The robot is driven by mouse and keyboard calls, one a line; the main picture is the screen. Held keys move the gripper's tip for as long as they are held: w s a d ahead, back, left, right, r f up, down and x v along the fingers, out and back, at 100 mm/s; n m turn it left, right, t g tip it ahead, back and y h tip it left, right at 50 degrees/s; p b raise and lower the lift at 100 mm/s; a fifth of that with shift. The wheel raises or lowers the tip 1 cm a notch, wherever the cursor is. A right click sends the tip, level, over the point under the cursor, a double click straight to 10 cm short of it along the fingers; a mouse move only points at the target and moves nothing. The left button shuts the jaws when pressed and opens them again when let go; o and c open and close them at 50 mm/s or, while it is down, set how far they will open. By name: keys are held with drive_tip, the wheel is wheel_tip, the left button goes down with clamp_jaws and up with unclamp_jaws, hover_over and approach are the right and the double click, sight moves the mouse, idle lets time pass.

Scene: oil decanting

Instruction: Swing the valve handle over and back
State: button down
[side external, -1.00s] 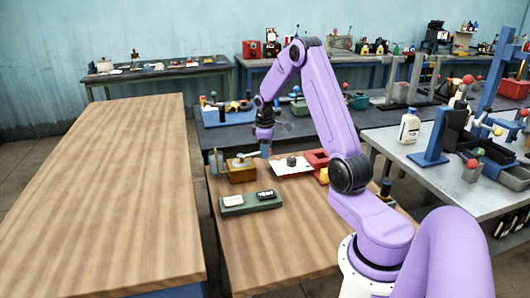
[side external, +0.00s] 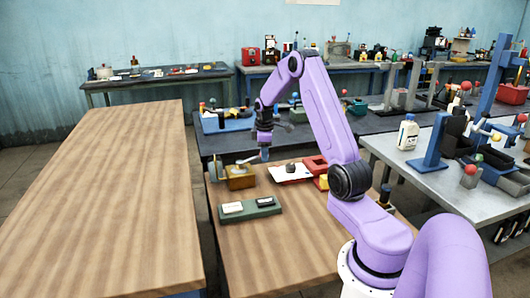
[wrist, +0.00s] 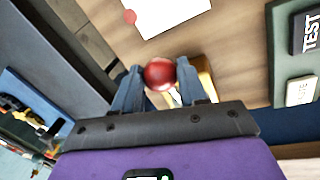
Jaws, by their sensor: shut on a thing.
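The valve is a brass-brown block (side external: 240,180) on the wooden bench, with a pale lever handle (side external: 247,159) on top. In the wrist view a round red knob (wrist: 160,74) sits between my two fingers, and part of the brass block (wrist: 206,72) shows behind the right finger. My gripper (side external: 265,155) points down at the right end of the handle. It is shut on the red knob. The fingers hide most of the handle in the wrist view.
A green tray (side external: 233,216) with a white plate and a black plate lies in front of the valve. A white sheet (side external: 285,179) and red bin (side external: 316,164) are to its right. A grey cylinder (side external: 213,167) stands just left. The bench front is clear.

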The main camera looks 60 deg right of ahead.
drive_tip(key=shift+w+d+r, duration=0.15)
drive_tip(key=c, duration=0.7)
unclamp_jaws()
drive_tip(key=shift+o, duration=0.3)
drive_tip(key=s+a+r, duration=0.1)
drive_tip(key=a+r, duration=0.2)
drive_tip(key=r, duration=1.4)
drive_tip(key=shift+s, duration=0.35)
